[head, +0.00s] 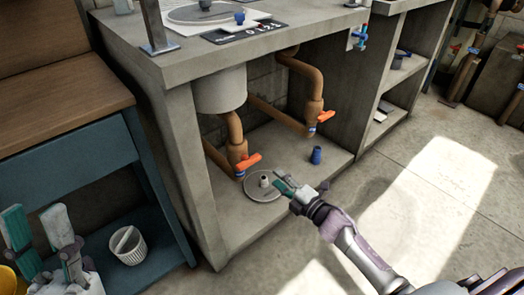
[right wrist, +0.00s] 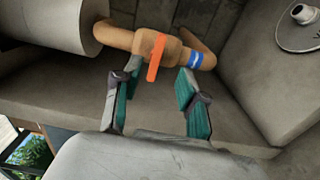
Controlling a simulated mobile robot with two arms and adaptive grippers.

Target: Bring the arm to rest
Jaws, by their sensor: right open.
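My right arm (head: 365,262) reaches from the lower right of the head view toward the space under the concrete counter. My right gripper (head: 287,186) is at the front of that space, beside a round grey disc with a short stub (head: 264,192). In the right wrist view the right gripper (right wrist: 158,92) is open, with teal finger pads apart and nothing held. Beyond the fingers is a brown pipe with an orange-handled valve (right wrist: 156,57); contact is not seen. My left gripper (head: 38,225) is at the lower left of the head view, its teal fingers apart and empty.
The counter (head: 180,68) overhangs the right gripper. Brown pipes (head: 305,80) with orange valve handles (head: 248,161) hang below it. A blue cylinder (head: 316,155) stands to the right. A white ribbed cup (head: 127,245) is near the left gripper. Open floor (head: 440,190) lies right.

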